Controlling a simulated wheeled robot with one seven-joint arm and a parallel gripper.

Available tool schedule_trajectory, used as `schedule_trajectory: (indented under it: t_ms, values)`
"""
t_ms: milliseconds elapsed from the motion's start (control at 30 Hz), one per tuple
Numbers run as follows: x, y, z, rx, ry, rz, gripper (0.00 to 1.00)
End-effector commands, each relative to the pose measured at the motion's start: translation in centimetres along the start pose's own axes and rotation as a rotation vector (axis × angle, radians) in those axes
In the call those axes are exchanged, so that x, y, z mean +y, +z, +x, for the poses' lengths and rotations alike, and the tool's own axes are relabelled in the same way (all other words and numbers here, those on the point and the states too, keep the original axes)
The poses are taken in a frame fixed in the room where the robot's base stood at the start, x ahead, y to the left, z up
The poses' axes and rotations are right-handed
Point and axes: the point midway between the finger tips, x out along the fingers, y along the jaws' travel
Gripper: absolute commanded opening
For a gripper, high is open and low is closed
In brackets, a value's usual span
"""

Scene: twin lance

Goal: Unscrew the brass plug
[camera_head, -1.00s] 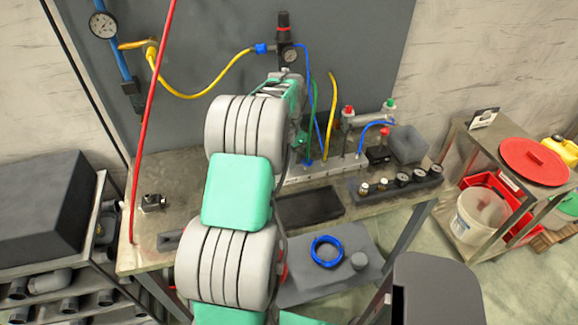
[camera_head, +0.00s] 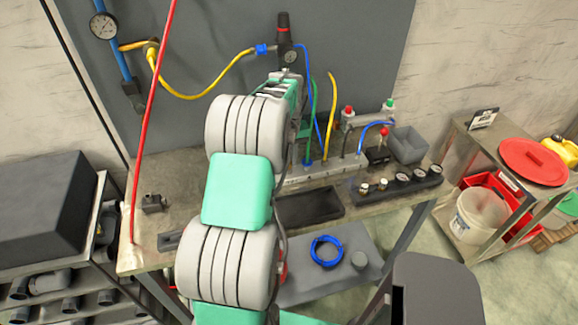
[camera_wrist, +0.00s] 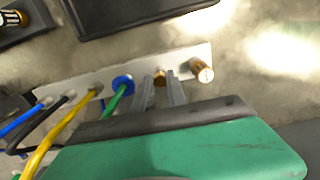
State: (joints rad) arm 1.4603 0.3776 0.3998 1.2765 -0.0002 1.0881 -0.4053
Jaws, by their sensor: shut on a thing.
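In the wrist view the light metal manifold block (camera_wrist: 190,57) runs slantwise across the picture. A brass plug (camera_wrist: 160,77) stands in it, between the two grey fingers of my gripper (camera_wrist: 161,88). The fingers are shut on it and hide its sides. In the head view the block (camera_head: 325,169) lies on the bench behind my arm; my arm hides the gripper and the plug there.
Beside the gripper a green hose (camera_wrist: 118,97) enters a blue collar (camera_wrist: 123,83); yellow, black and blue hoses follow to the left. A black tray (camera_head: 308,207) and a row of fittings on a dark rack (camera_head: 395,187) lie in front of the block.

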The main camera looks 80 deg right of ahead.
Motion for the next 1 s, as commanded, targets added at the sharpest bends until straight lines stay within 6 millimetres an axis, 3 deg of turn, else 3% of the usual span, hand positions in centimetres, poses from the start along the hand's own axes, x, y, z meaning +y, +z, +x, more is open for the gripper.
schedule_trajectory:
  t_ms: [400,500,733,767,900,1000]
  values:
    - [0.1,0.03,-0.08,-0.001,0.0,-0.876,0.0]
    - [0.1,0.03,-0.07,-0.001,0.0,-0.997,0.0]
    - [0.1,0.03,-0.07,-0.001,0.0,-1.02,0.0]
    - [0.1,0.03,-0.07,-0.001,0.0,-1.02,0.2]
    - [0.04,0.07,-0.06,0.0,0.0,-1.02,0.31]
    - [0.03,0.06,-0.06,0.0,0.0,-1.02,0.31]
